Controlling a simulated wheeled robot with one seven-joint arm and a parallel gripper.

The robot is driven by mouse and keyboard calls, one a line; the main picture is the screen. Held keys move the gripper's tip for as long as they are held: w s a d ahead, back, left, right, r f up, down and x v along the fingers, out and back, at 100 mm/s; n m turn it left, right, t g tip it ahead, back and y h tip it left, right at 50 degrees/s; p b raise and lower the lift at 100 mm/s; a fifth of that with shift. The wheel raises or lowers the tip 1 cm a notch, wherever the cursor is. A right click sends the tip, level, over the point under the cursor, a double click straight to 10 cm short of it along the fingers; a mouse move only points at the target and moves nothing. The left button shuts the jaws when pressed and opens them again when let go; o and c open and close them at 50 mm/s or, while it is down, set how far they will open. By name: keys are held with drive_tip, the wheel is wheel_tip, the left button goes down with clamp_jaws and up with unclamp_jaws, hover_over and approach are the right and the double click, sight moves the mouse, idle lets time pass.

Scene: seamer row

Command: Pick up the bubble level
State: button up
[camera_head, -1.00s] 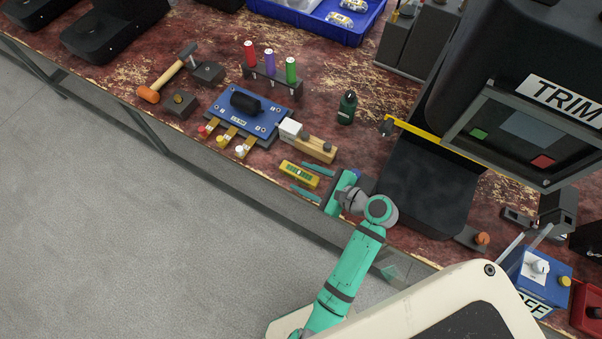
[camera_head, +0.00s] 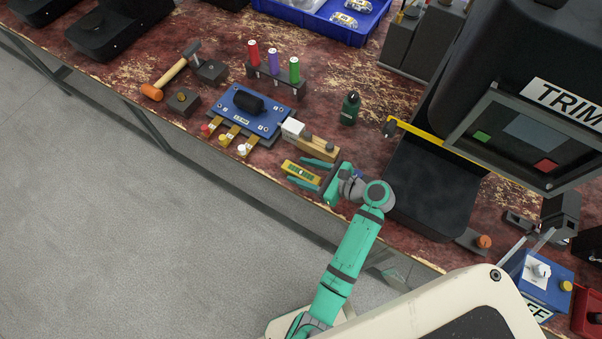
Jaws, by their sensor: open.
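The bubble level (camera_head: 300,172) is a small yellow bar with a greenish vial in its middle. It lies on the worn red-brown bench near the front edge. My gripper (camera_head: 307,173) comes in from the right, with its two teal fingers apart. One finger lies on the far side of the level and one on the near side, with the level's right part between them. I cannot tell whether either finger touches it.
A wooden block with a white end (camera_head: 311,143) lies just behind the level. A blue plate fixture (camera_head: 243,115) with coloured knobs stands to the left. A dark green bottle (camera_head: 349,108) stands behind. A black machine (camera_head: 430,185) stands right of my gripper. The bench's front edge is close.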

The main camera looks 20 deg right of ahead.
sight(297, 170)
drive_tip(key=shift+x, duration=1.85)
drive_tip(key=c, duration=1.2)
drive_tip(key=shift+r, duration=0.1)
